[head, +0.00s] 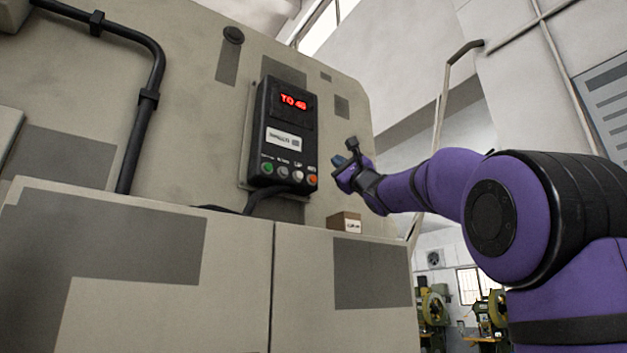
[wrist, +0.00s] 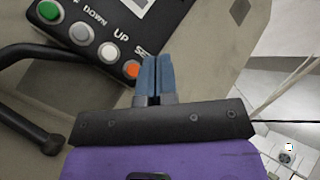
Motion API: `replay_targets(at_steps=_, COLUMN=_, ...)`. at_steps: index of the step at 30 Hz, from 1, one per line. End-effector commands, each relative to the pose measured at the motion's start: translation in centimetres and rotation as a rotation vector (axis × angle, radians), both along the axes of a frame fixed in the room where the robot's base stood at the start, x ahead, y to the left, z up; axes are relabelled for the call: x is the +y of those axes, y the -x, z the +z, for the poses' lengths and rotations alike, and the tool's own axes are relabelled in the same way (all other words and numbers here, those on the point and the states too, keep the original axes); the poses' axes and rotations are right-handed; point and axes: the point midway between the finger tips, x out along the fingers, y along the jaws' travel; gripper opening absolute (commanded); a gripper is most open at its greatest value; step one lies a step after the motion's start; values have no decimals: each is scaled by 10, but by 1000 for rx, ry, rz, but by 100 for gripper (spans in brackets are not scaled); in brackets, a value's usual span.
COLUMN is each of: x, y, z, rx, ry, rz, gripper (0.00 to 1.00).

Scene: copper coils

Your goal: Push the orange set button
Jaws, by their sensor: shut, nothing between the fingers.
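The orange set button (head: 312,180) is the rightmost of a row of round buttons at the bottom of a black control box (head: 284,135) with a red lit display. In the wrist view the orange button (wrist: 132,69) lies just left of my fingertips, and its "SET" label is partly covered by them. My gripper (head: 339,161) is to the right of the box in the head view. In the wrist view my gripper (wrist: 155,58) has its blue fingers together and empty. I cannot tell whether the fingertips touch the box.
Green (wrist: 48,12), grey (wrist: 81,33) and white (wrist: 107,52) buttons sit beside the orange one. A black cable (wrist: 22,52) runs below the box. A small cardboard box (head: 345,222) stands on the cabinet ledge under the panel. Open space lies to the right.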

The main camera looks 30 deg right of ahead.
Motion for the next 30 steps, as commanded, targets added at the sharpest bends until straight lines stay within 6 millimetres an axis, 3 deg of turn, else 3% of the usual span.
replay_targets(at_steps=19, x=3, y=-71, z=-1, rx=2, ry=0, rz=2, gripper=0)
replay_targets(at_steps=30, x=3, y=-87, z=0, rx=1, ry=1, rz=0, gripper=0)
